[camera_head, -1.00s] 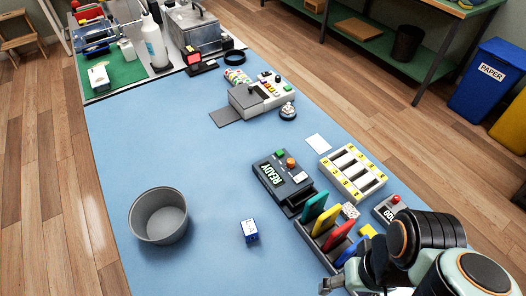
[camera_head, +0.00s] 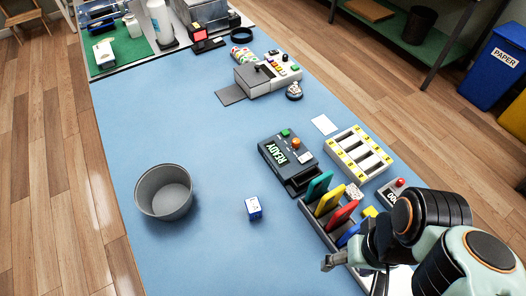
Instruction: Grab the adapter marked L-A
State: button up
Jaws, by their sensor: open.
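A small blue and white block (camera_head: 254,208) lies alone on the blue mat, right of the grey bin; it may be an adapter, but its marking is too small to read. I cannot make out the letters L-A anywhere. My gripper (camera_head: 328,264) is at the lower right, above the table's near right part, to the right of and nearer than the block. It is open and holds nothing visible. My arm hides part of what lies beneath it.
A grey bin (camera_head: 164,193) stands at left. A rack (camera_head: 313,213) holds several coloured upright plates near my gripper. A black READY box (camera_head: 281,158) and a cream slotted tray (camera_head: 343,146) lie behind it. The mat's middle (camera_head: 205,130) is clear.

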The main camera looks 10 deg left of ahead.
jog(key=o, duration=0.3)
jog(key=shift+o, duration=0.2)
jog(key=shift+w, duration=0.1)
